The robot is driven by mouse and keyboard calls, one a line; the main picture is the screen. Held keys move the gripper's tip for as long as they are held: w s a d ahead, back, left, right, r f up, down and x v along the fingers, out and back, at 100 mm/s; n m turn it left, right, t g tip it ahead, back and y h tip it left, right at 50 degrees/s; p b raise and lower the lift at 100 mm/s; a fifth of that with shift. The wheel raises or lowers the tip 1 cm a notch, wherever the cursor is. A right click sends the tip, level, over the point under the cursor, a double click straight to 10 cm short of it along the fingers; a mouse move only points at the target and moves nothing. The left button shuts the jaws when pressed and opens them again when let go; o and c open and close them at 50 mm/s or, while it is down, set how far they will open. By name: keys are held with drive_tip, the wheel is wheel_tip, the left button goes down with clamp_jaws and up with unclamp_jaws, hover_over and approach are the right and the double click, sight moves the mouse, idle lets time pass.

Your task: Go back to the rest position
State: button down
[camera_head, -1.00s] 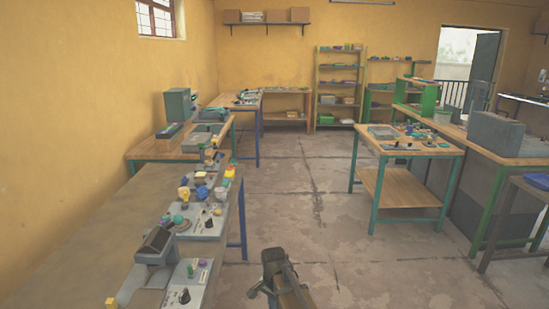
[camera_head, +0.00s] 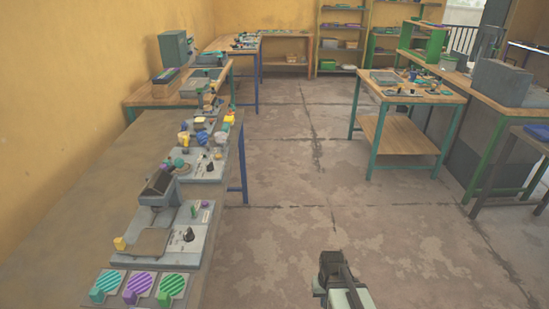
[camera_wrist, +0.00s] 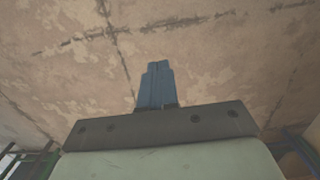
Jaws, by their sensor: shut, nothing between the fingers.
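My gripper (camera_wrist: 156,82) points out over the bare concrete floor in the wrist view. Its two blue-grey fingers are together with nothing between them. In the head view my gripper (camera_head: 334,268) shows at the bottom, right of centre, over the floor and apart from the workbench. The plate press (camera_head: 160,190) stands on the left bench, with a dark upper part and a grey base. Its handle side and inner parts are too small to tell clearly.
The long left bench (camera_head: 75,215) carries several small devices and three striped plates, teal (camera_head: 106,287), purple (camera_head: 138,287) and green (camera_head: 172,287), at its near end. A wooden table (camera_head: 400,135) with teal legs stands at the right. The floor (camera_head: 290,215) between them is clear.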

drive_tip(key=s+f+g, duration=0.3)
drive_tip(key=s+f, duration=0.6)
drive_tip(key=s, duration=0.4)
drive_tip(key=s+f+g, duration=0.3)
drive_tip(key=s+f, duration=0.5)
drive_tip(key=s, duration=0.6)
drive_tip(key=shift+s+f, duration=0.3)
drive_tip(key=shift+f, duration=0.05)
